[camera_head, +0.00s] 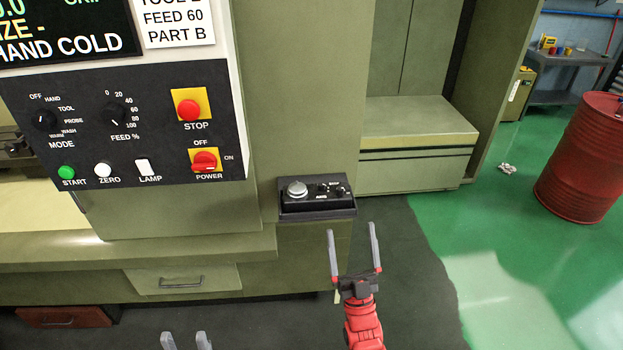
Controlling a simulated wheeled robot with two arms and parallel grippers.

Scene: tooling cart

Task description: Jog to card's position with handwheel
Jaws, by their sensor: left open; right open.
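The handwheel (297,189) is a silver round knob on a small black box (316,208) at the right end of the machine front, with two small black knobs beside it. A white card (178,18), cut off at the top, reads FEED 60 and PART B. The dark screen (65,38) left of it shows HAND COLD; its upper part is cut off. My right gripper (352,231) is open and empty, in front of and just right of the box, apart from it. My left gripper (186,339) is open; only its fingertips show at the bottom edge.
The black control panel (120,150) holds a mode knob (44,120), feed knob (116,116), red stop button (189,110), red power switch (205,161) and several small buttons. A drawer (182,280) lies below. A red drum (588,160) stands right. The floor between is largely free.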

